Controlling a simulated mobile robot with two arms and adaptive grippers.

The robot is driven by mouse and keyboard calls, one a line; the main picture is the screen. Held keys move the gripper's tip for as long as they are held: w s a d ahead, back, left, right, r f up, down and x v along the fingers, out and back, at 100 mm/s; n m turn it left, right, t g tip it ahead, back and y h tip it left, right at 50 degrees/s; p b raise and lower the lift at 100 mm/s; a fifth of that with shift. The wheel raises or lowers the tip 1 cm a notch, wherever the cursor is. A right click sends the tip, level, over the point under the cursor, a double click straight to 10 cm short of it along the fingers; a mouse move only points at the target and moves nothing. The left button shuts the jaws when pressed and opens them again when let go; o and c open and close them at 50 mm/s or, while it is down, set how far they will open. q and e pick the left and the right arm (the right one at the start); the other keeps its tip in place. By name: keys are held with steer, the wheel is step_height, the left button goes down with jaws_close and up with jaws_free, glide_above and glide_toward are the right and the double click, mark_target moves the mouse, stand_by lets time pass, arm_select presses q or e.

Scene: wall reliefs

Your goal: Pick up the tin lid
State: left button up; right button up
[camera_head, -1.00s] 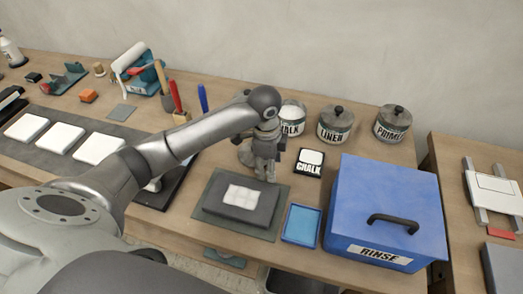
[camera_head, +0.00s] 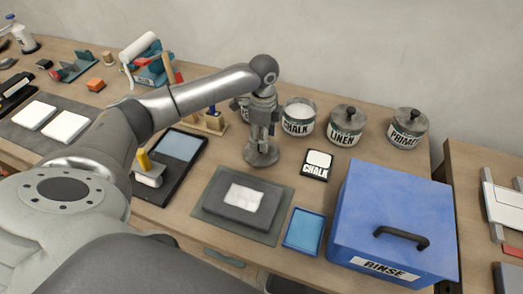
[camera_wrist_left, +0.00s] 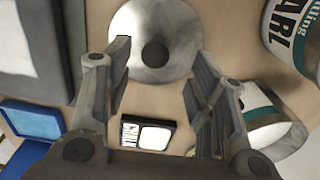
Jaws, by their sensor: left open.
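The tin lid (camera_head: 262,154) is a round grey metal disc with a dark knob, lying on the wooden bench behind the dark padded block. My left gripper (camera_head: 262,137) points down over it, fingers open. In the left wrist view the lid (camera_wrist_left: 175,25) shows at the top, its knob between the spread fingers (camera_wrist_left: 157,62) of the gripper. The gap between fingers and knob is hard to judge. An open CHALK tin (camera_head: 298,120) stands to the right of the gripper. My right gripper is not in view.
Lidded LINEN (camera_head: 345,127) and PRIMER (camera_head: 406,130) tins stand at the back. A black CHALK pad (camera_head: 316,165), a blue tray (camera_head: 303,231) and a blue RINSE box (camera_head: 395,205) sit to the right. Another tin (camera_head: 241,110) is partly hidden behind the gripper.

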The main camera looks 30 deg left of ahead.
mark_target(257, 159)
arm_select(q)
steer(key=f, duration=0.2)
steer(key=f+p, duration=0.1)
steer(key=f, duration=0.1)
steer(key=shift+s+a, duration=0.15)
steer(key=shift+s, duration=0.15)
jaws_close()
